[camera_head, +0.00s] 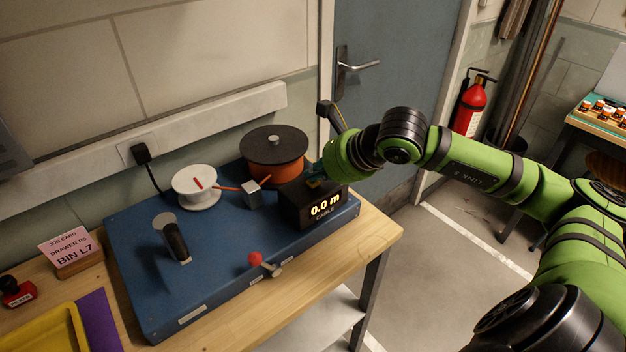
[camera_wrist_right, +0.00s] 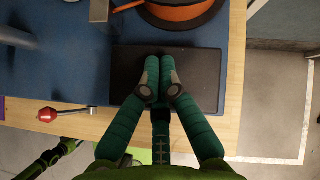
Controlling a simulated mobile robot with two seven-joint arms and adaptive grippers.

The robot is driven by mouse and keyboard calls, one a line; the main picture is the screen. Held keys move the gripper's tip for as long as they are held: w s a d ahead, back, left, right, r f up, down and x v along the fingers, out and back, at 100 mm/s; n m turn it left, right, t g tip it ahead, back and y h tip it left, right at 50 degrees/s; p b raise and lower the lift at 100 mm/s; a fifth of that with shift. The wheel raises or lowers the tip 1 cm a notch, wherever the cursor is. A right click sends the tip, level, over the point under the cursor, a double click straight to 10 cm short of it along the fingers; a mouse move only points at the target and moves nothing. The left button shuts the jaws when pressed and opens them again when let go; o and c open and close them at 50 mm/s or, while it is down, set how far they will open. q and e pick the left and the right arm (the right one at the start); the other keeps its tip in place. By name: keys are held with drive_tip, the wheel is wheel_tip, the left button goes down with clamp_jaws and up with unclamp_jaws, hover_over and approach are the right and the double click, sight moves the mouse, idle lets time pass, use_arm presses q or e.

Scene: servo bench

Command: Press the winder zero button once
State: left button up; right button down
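The winder has a blue base (camera_head: 215,275) on a wooden bench. Its dark counter box (camera_head: 301,208) at the right reads "0.0 m" above "CABLE"; the box top also shows in the right wrist view (camera_wrist_right: 205,75). No button can be made out on the box; the fingers cover part of its top. My right gripper (camera_head: 314,184) is at the box top, its green fingers together and empty in the right wrist view (camera_wrist_right: 158,72). I cannot tell whether the fingertips touch the box. My left gripper is not in view.
An orange spool with a black top (camera_head: 274,153) stands just behind the box. A white reel (camera_head: 196,187), a black handle (camera_head: 175,240) and a red-knobbed lever (camera_head: 256,260) are also on the base. A card holder (camera_head: 78,262) and yellow tray (camera_head: 45,332) are left.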

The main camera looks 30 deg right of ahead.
sight(317, 183)
idle(0.5)
drive_tip(key=shift+r+p, duration=0.3)
drive_tip(key=shift+r, duration=0.45)
drive_tip(key=shift+r+p, duration=1.5)
drive_tip(key=shift+r, duration=1.05)
drive_tip(key=shift+f, duration=0.1)
